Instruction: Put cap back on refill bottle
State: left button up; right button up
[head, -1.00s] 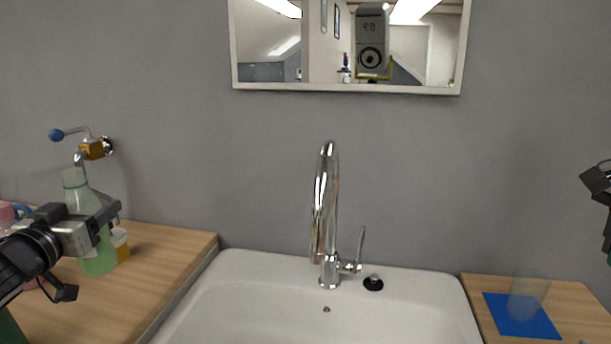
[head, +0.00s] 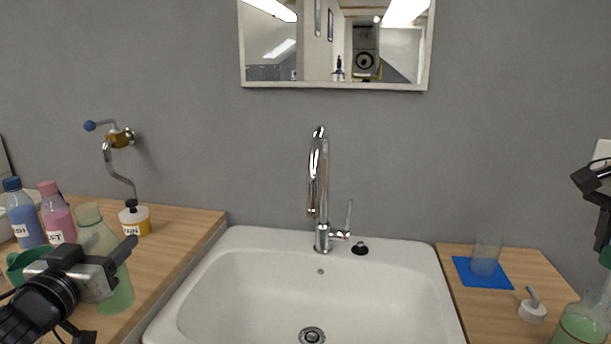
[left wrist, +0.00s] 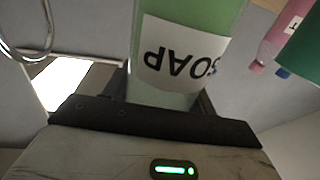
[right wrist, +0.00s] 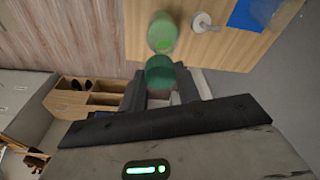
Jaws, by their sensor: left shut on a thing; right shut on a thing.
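The refill bottle (head: 97,240) is pale green and see-through, with an open-looking neck and no cap visible on it. My left gripper (head: 118,262) is shut on its body, and the bottle stands about upright over the left counter. The left wrist view shows its SOAP label (left wrist: 180,58). A dark green cap (right wrist: 160,72) is between the jaws of my right gripper (right wrist: 165,90), which is shut on it. In the head view the cap (head: 606,257) shows at the right edge, above a clear dispenser (head: 580,325) with green liquid.
Blue (head: 22,212) and pink (head: 57,212) bottles, a dark green item (head: 22,266) and a small yellow-labelled bottle (head: 135,218) stand at left. The white sink (head: 260,300) with its chrome tap (head: 318,190) lies between. A white pump top (head: 532,308) and a glass (head: 486,258) stand at right.

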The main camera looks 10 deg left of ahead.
jog(key=shift+s, duration=0.15)
pick_arm(q)
jog(key=s+d+f, duration=0.5)
jog(key=d, duration=0.4)
jog(key=s+d+f+h, duration=0.1)
jog(key=s+d+f, duration=0.4)
jog(key=d, duration=0.4)
jog(key=shift+d+f+m, duration=0.25)
jog(key=shift+f+m, duration=0.15)
jog(key=shift+f, duration=0.4)
pick_arm(e)
jog(key=shift+a+f, duration=0.1)
pick_arm(q)
jog(key=shift+a, duration=0.1)
pick_arm(e)
jog(key=s+a+f+n, duration=0.3)
jog(key=a+f+n, duration=0.2)
jog(key=a, duration=0.2)
jog(key=s+a+f+n+t+y, duration=0.1)
jog(key=s+a+f+n, duration=0.3)
jog(key=a, duration=0.4)
jog(key=s+a+f+n, duration=0.3)
jog(key=a+f+n, duration=0.2)
jog(key=a+f, duration=0.1)
jog(key=shift+s+a+f+n+y, duration=0.25)
jog(key=shift+a+f+n+y, duration=0.15)
jog(key=shift+a, duration=0.4)
